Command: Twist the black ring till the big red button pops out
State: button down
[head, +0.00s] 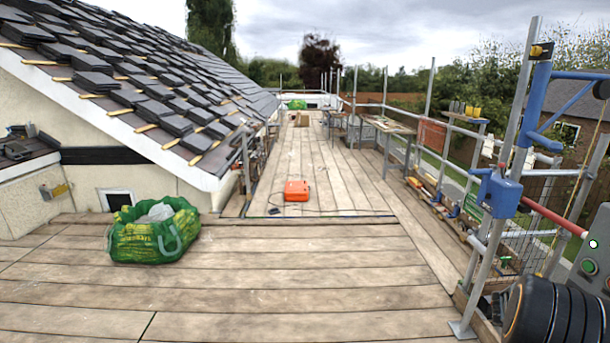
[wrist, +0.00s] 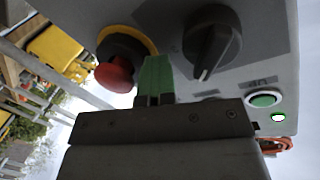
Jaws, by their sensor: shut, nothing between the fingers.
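In the wrist view the big red button (wrist: 114,75) sticks out of a grey control box (wrist: 165,18) at upper left. The dark black ring (wrist: 122,47) sits behind its red head, against a yellow disc (wrist: 148,43). My gripper (wrist: 155,72) has green fingers, shut and empty, just right of the red button, between it and a black rotary knob (wrist: 212,45). I cannot tell whether the fingers touch the button or ring. In the head view only the box's edge (head: 598,225) shows at far right; the red button and my gripper are not seen there.
A blue hoist frame (head: 503,193) and scaffold poles stand near the box.

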jog(key=shift+s+f+v, duration=0.1)
jog(key=shift+s+v, duration=0.1)
jog(key=shift+v, duration=0.75)
jog(key=shift+s+f+v, duration=0.1)
jog(key=shift+s+v, duration=0.15)
jog(key=shift+v, duration=0.7)
jog(key=shift+s+f+v, duration=0.1)
jog(key=shift+s+v, duration=0.1)
jog(key=shift+v, duration=0.75)
jog(key=shift+w+a+r, duration=0.1)
jog(key=shift+a, duration=0.15)
